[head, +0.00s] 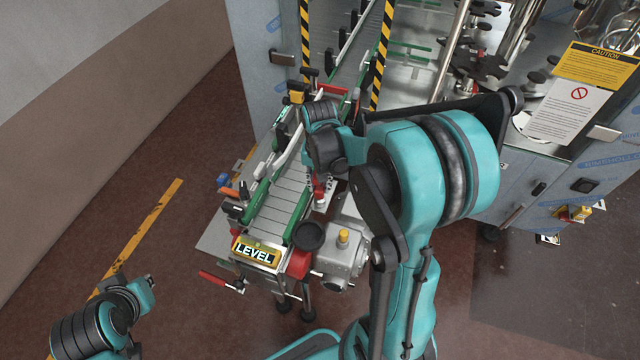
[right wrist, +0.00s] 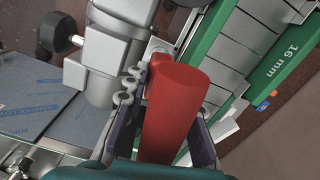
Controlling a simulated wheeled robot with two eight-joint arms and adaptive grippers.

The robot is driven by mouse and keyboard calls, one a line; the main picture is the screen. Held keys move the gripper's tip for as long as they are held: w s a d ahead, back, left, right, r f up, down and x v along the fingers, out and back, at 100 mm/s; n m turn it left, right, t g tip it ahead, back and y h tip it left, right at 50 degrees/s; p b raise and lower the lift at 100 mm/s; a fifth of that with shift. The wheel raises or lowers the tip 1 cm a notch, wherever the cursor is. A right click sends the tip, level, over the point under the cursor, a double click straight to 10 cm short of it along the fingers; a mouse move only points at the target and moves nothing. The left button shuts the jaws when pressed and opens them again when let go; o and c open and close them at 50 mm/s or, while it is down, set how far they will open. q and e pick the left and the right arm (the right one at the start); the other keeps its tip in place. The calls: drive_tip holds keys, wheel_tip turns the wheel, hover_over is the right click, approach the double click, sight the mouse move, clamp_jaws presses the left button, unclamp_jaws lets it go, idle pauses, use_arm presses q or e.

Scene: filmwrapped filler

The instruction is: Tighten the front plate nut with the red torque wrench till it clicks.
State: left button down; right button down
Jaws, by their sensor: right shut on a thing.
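My right gripper (right wrist: 165,105) is shut on the red torque wrench (right wrist: 172,100), whose thick red handle fills the space between the fingers in the right wrist view. In the head view my right gripper (head: 324,186) is over the right side of the conveyor's near end, partly hidden by my own arm, with a bit of red showing at it. The wrench's head is hidden, and I cannot make out the front plate nut or whether the wrench touches it. My left gripper (head: 148,284) is low at the left, apart from the machine; its fingers are too small to judge.
The slatted conveyor (head: 277,207) has green rails and a "LEVEL" sign (head: 256,252) at its near end. A grey motor housing (head: 345,250) stands beside it. Another red handle (head: 217,280) sticks out at the front left. Floor at left is clear.

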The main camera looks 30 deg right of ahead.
drive_tip(key=shift+w+m+b, duration=0.1)
drive_tip(key=shift+m+b, duration=0.2)
drive_tip(key=shift+m, duration=1.3)
drive_tip(key=shift+a+m, duration=0.1)
drive_tip(key=shift+m, duration=1.1)
drive_tip(key=shift+m+b, duration=0.3)
drive_tip(key=shift+m, duration=0.2)
drive_tip(key=shift+w, duration=0.1)
drive_tip(key=shift+m, duration=1.6)
